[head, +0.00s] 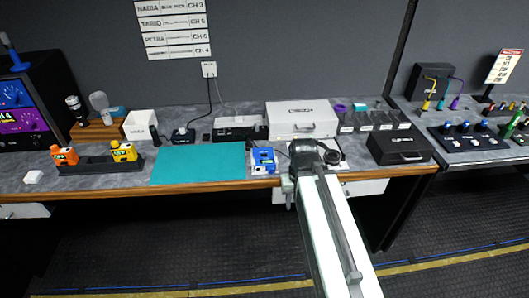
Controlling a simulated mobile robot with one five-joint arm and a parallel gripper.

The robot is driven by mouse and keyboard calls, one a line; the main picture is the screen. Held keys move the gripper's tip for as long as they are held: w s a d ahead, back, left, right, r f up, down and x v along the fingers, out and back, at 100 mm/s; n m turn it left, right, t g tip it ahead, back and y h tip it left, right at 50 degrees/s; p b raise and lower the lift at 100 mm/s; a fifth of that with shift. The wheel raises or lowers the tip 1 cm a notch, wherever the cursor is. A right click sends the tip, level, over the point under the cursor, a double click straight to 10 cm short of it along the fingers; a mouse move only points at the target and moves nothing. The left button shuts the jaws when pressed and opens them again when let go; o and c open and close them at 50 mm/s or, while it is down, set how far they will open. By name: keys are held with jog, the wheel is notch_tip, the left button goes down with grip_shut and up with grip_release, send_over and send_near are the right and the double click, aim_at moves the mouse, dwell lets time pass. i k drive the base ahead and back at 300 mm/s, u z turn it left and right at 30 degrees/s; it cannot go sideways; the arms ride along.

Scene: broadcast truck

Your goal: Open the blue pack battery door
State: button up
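The blue pack (263,159) lies on the workbench in the head view, just right of the teal mat, with a pale label area on its top. Its battery door is too small to make out, so I cannot tell whether it is open or shut. My arm rises from the lower right, and its end is over the bench's front edge. My gripper (288,185) shows as a small pale grey part just right of and nearer than the blue pack. It looks apart from the pack. Its fingers are too small and partly hidden to read.
A teal mat (200,169) lies left of the blue pack. An orange pack (64,156) and a yellow pack (123,152) sit in a dark dock (95,163). A white case (301,119) stands behind, a black case (399,146) right. The floor in front is clear.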

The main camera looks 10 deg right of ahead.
aim_at(264, 152)
jog(key=z, duration=0.7)
jog(key=k, duration=0.85)
jog(key=u, duration=0.7)
jog(key=i, duration=1.05)
